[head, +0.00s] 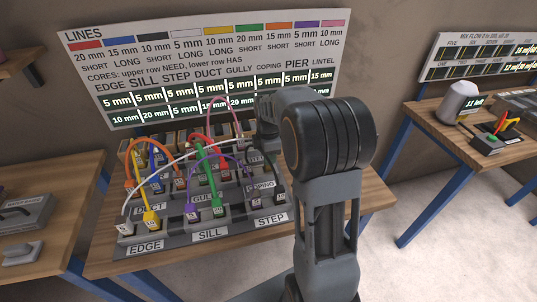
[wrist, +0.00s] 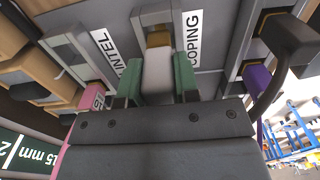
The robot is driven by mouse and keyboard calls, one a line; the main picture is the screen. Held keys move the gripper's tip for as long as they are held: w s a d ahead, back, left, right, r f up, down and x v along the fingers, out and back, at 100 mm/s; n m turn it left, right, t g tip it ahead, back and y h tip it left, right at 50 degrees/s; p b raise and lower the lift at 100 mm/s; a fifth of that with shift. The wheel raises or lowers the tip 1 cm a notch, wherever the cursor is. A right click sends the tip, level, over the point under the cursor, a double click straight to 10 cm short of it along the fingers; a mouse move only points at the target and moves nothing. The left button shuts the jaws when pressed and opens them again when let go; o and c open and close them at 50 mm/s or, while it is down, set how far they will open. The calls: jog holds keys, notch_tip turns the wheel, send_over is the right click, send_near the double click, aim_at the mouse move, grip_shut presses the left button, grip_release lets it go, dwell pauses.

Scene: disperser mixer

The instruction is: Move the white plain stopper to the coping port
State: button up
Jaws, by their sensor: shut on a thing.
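In the wrist view my gripper (wrist: 157,82) is shut on the white stopper (wrist: 158,72), with a green pad on each side. The stopper points at the grey block beside the COPING label, the coping port (wrist: 150,18). A brass-coloured collar shows between stopper and block; I cannot tell whether the stopper is seated. In the head view my gripper (head: 268,135) is over the back right of the panel, and my arm hides the stopper and port. A white line (head: 165,168) runs from the EDGE port (head: 125,229) up towards the gripper.
The LINTEL label (wrist: 108,48) and a pink plug (wrist: 94,97) are to the left in the wrist view. A purple plug (wrist: 256,80) and a dark curved part (wrist: 285,60) are to the right. Several coloured lines arch over the panel (head: 178,246) in the head view.

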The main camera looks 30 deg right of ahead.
jog(key=shift+f+b, duration=0.85)
jog(key=shift+f, duration=0.55)
jog(key=o, duration=1)
notch_tip(320, 180, up, 14)
jog(key=shift+f+p, duration=0.1)
jog(key=shift+p, duration=0.35)
